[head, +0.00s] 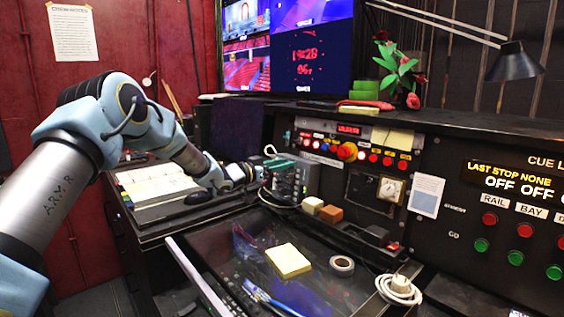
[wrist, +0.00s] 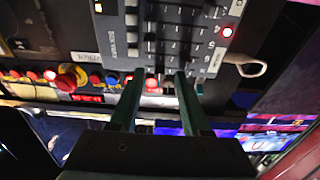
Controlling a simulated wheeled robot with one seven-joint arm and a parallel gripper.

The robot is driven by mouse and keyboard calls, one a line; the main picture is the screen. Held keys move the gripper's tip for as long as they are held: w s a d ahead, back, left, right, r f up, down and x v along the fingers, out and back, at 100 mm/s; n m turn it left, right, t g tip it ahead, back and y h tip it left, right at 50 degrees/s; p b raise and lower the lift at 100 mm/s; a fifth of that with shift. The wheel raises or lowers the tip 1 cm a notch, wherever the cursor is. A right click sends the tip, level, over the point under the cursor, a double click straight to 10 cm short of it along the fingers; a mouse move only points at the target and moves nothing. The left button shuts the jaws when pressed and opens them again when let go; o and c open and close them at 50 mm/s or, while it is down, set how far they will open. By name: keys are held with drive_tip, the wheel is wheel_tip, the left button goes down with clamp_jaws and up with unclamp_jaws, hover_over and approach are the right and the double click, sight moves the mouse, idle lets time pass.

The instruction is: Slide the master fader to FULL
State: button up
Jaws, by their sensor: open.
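A grey fader box (head: 290,178) stands at the left end of the console, beside the desk screen. The wrist view shows its face (wrist: 148,30) with several slots, small caps, printed numbers and a lit red light (wrist: 227,31). A pale cap (wrist: 132,20) sits in the slot nearest the box's left edge in that view, by vertical lettering too blurred to read. I cannot tell for sure which cap is the master fader or where FULL is. My gripper (wrist: 160,80) is open, its two green fingers apart at the box's edge with no cap seen held. It also shows in the head view (head: 275,161).
A red mushroom button (head: 347,152) and a row of lit buttons are on the console behind the box. A yellow pad (head: 288,261), tape roll (head: 342,265) and coiled white cable (head: 399,289) lie in front. A desk lamp (head: 513,63) overhangs the right.

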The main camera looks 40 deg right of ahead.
drive_tip(key=shift+d, duration=0.15)
drive_tip(key=shift+c, duration=0.2)
clamp_jaws()
idle(1.2)
